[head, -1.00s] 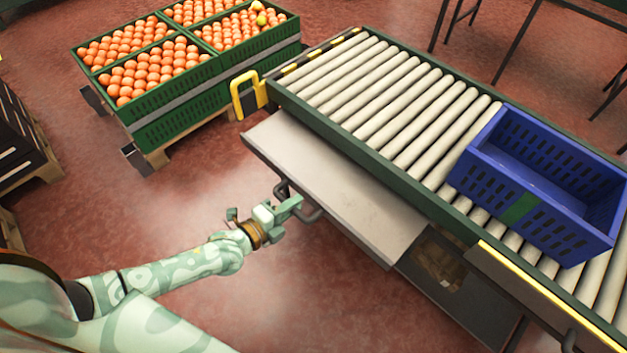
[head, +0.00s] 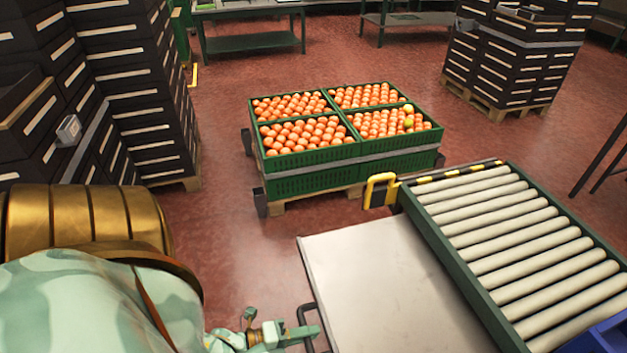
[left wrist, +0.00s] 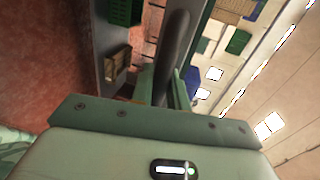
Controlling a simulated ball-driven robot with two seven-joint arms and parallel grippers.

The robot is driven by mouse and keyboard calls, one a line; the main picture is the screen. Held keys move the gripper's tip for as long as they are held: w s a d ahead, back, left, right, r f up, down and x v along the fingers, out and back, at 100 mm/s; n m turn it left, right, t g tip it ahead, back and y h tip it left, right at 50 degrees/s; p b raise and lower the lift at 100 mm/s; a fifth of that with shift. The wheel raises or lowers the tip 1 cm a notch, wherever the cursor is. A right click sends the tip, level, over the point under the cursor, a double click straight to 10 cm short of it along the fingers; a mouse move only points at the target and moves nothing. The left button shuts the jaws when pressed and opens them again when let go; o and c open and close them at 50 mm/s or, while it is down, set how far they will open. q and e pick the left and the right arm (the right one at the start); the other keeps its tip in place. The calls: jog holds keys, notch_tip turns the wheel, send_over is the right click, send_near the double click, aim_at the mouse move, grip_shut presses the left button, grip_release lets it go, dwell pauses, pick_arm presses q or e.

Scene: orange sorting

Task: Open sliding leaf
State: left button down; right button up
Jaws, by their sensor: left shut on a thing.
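The sliding leaf (head: 385,285) is a flat pale grey panel that sticks out from the left side of the roller conveyor. A dark bar handle (head: 304,312) is on its outer edge. My left gripper (head: 305,332) is at this handle, low in the head view, and is shut on it. In the left wrist view the dark handle (left wrist: 176,50) runs up between the green fingers (left wrist: 172,88). The lower part of the leaf is cut off by the head picture's edge. My right gripper is not in view.
The roller conveyor (head: 520,262) is right of the leaf, with a yellow bracket (head: 381,180) at its far corner. A blue crate (head: 607,335) shows at lower right. Green crates of oranges (head: 310,184) stand beyond, and black crates (head: 150,110) are stacked left. Red floor between is clear.

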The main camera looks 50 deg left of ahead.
pick_arm(q)
jog(key=c, duration=1.4)
grip_release()
jog(key=shift+s+a, duration=0.1)
